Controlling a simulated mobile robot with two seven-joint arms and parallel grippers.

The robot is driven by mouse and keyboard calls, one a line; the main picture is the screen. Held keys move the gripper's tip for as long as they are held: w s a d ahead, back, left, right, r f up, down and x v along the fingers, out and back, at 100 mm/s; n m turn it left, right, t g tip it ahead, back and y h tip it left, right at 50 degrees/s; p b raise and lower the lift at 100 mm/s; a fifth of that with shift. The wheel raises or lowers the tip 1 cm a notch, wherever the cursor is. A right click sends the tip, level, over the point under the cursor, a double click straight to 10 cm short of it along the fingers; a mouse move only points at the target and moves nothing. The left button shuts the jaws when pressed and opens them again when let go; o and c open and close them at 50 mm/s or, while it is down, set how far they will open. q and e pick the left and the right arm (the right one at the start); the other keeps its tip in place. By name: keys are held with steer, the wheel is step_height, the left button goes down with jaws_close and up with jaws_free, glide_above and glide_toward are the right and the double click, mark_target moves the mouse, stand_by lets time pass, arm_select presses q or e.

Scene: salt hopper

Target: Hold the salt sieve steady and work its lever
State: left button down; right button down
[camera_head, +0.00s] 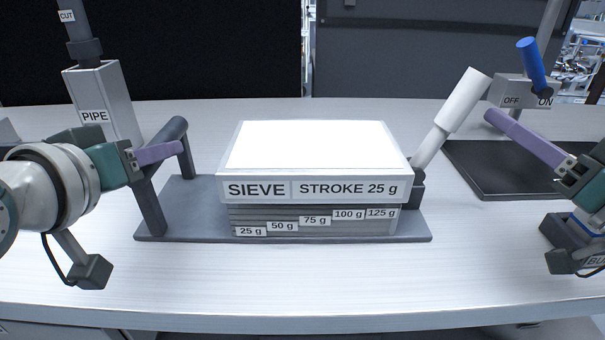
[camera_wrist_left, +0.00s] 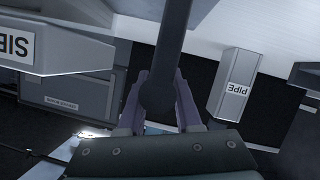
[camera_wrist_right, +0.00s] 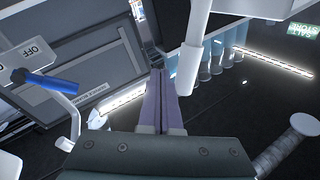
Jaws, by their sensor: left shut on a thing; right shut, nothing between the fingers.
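The salt sieve (camera_head: 262,188) is a white-topped box marked "SIEVE" and "STROKE 25 g", on a dark base plate (camera_head: 190,215). A dark handle frame (camera_head: 150,200) rises from the plate's left end. My left gripper (camera_head: 182,147) is shut on its bar (camera_wrist_left: 158,95); the left wrist view shows the bar between the purple fingers. A thick white lever (camera_head: 463,101) leans up to the right from the sieve's right side. My right gripper (camera_head: 490,115) is shut and empty, its fingertips just right of the lever. The lever shows close beside the fingers in the right wrist view (camera_wrist_right: 190,65).
A grey "PIPE" box (camera_head: 110,95) stands behind the left handle. A blue-handled switch (camera_head: 532,65) marked "OFF" and "ON" stands at the back right, behind a dark flat tray (camera_head: 485,175). Gram labels step up under the sieve. The table front is clear.

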arm_select(q)
steer(key=c, duration=1)
jaws_free()
steer(key=shift+s+f, duration=0.2)
steer(key=shift+f, duration=0.35)
steer(key=shift+o, duration=0.8)
steer(key=shift+s+d, duration=0.1)
steer(key=o, duration=0.3)
steer(key=shift+r, duration=0.2)
steer(key=shift+r, duration=0.1)
